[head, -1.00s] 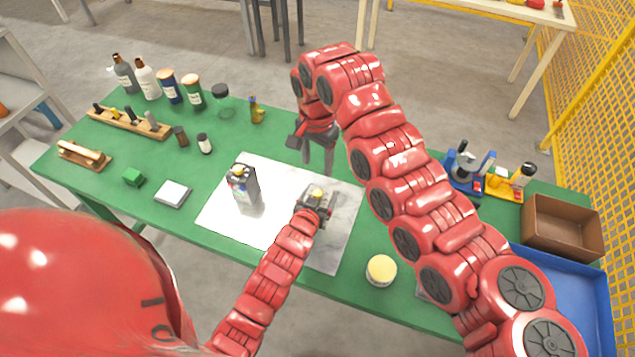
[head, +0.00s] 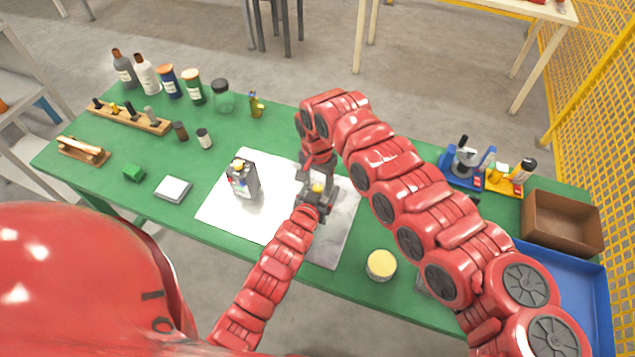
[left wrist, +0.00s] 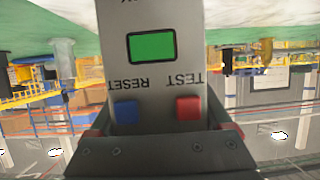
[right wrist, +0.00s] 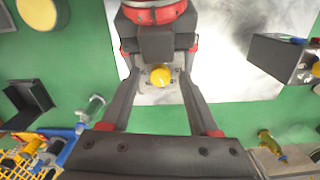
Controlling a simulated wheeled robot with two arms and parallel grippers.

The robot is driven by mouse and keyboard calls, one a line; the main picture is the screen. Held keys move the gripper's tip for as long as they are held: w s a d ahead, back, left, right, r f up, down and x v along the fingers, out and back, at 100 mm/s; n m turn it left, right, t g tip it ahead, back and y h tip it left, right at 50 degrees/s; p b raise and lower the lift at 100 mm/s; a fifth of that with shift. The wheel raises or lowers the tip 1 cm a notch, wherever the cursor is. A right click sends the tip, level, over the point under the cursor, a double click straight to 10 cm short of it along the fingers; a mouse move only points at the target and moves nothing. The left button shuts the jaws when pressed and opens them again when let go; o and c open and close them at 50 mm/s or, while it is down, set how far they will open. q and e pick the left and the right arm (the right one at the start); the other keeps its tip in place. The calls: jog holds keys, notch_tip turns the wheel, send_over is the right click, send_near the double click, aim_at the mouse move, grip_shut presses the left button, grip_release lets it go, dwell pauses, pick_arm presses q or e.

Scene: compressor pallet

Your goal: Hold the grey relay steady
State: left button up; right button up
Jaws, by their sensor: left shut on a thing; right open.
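The grey relay (left wrist: 150,75) fills the middle of the left wrist view, with a green screen and red and blue buttons, its lettering upside down. My left gripper (head: 314,202) is shut on it above the pale mat (head: 272,225). A yellow knob (right wrist: 160,75) shows on the relay's top in the right wrist view. My right gripper (right wrist: 158,82) is open, its fingers on either side of the knob; I cannot tell if they touch anything. The relay is mostly hidden by the grippers in the head view (head: 318,188).
A grey box (head: 242,182) stands on the mat left of the grippers. A round yellow-topped jar (head: 381,265) stands at the front edge. Bottles (head: 147,75) and a wooden rack (head: 130,117) are at left. A brown bin (head: 562,225) and blue tray (head: 570,290) are at right.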

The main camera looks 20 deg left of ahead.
jog(key=shift+c, duration=0.2)
grip_shut()
jog(key=shift+r+m, duration=0.1)
jog(key=shift+m, duration=1.5)
jog(key=shift+o, duration=0.2)
grip_release()
